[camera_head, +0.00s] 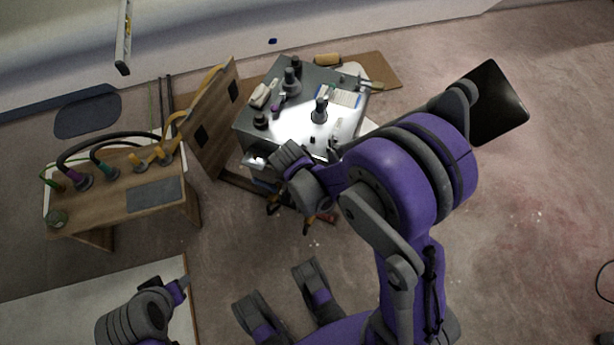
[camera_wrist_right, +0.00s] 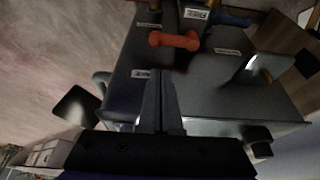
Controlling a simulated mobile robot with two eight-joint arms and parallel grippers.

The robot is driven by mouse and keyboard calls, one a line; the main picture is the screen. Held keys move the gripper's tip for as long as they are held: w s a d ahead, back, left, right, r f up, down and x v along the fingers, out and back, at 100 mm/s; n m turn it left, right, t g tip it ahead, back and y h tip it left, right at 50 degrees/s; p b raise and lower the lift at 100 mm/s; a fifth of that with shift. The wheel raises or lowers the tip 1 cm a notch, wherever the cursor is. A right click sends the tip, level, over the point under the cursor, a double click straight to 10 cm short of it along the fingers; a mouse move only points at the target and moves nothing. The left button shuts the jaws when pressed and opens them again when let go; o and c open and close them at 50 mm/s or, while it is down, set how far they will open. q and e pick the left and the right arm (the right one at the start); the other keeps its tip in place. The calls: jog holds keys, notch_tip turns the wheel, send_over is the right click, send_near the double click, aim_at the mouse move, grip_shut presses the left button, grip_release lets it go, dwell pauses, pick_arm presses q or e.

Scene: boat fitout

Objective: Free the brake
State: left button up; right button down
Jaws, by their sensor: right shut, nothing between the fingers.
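In the right wrist view, a dark grey panel (camera_wrist_right: 215,75) carries several small white labels, too blurred to read surely. A red-orange handle (camera_wrist_right: 175,40) sticks out near its top edge, beside a label; I cannot tell whether this is the brake. My right gripper (camera_wrist_right: 161,85) is shut and empty, its fingertips apart from the handle in the picture. In the head view my right wrist is in front of the grey cart (camera_head: 262,140), hiding part of it. Red-orange parts (camera_head: 322,217) show low by the cart. My left gripper (camera_head: 184,286) is at lower left, away from the cart.
A wooden bench (camera_head: 120,205) with hoses stands left, beside a leaning wooden panel (camera_head: 212,120). A blue part (camera_wrist_right: 232,19) sits by the red-orange handle. Open floor (camera_head: 540,220) lies right.

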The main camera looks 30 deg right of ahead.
pick_arm(q)
jog(key=f+b, duration=0.3)
jog(key=shift+w+f, duration=0.25)
jog(key=shift+f, duration=0.1)
pick_arm(e)
jog(key=x, duration=1)
pick_arm(q)
jog(key=shift+d, duration=0.1)
pick_arm(e)
jog(key=shift+a, duration=0.1)
